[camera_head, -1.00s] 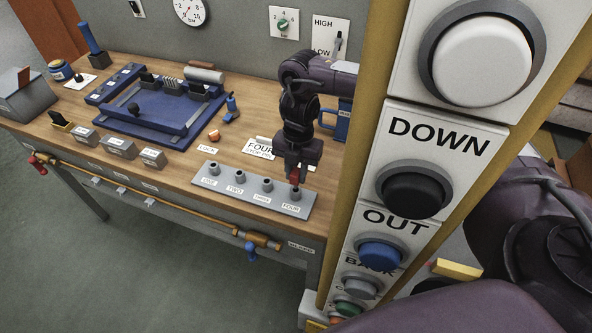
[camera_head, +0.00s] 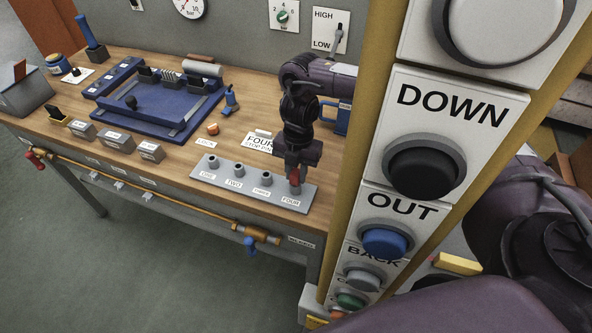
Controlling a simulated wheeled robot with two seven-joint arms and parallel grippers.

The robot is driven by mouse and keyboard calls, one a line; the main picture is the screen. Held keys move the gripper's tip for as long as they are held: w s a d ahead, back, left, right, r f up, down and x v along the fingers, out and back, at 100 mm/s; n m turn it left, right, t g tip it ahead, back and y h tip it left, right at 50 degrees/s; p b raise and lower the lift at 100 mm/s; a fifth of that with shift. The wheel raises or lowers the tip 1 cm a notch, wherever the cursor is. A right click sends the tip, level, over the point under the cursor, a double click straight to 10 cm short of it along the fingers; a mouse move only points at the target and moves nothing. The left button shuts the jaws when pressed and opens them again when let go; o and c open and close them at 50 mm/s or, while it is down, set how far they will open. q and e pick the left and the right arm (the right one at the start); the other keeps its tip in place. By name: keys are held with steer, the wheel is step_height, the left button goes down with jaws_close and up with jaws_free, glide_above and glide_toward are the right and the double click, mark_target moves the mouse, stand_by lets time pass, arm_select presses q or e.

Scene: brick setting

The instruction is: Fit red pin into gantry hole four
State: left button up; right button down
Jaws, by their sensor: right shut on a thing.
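The grey gantry strip (camera_head: 240,187) lies along the front of the wooden bench, with collared holes labelled ONE, TWO, THREE and FOUR. My right gripper (camera_head: 294,168) points down above its right end and is shut on the red pin (camera_head: 294,178). The pin is upright over hole four (camera_head: 295,189). Its lower end meets the collar; how deep it sits cannot be told. My left gripper is out of view.
A tall post with a button panel (camera_head: 438,140) fills the right foreground, close beside my arm. A FOUR card (camera_head: 260,141) lies behind the strip. A blue fixture (camera_head: 150,108) and grey labelled blocks (camera_head: 117,141) stand to the left.

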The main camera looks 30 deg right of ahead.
steer(key=shift+f, duration=0.35)
steer(key=c, duration=0.7)
jaws_free()
steer(key=shift+r, duration=0.1)
step_height(320, 180, up, 6)
steer(key=p, duration=0.5)
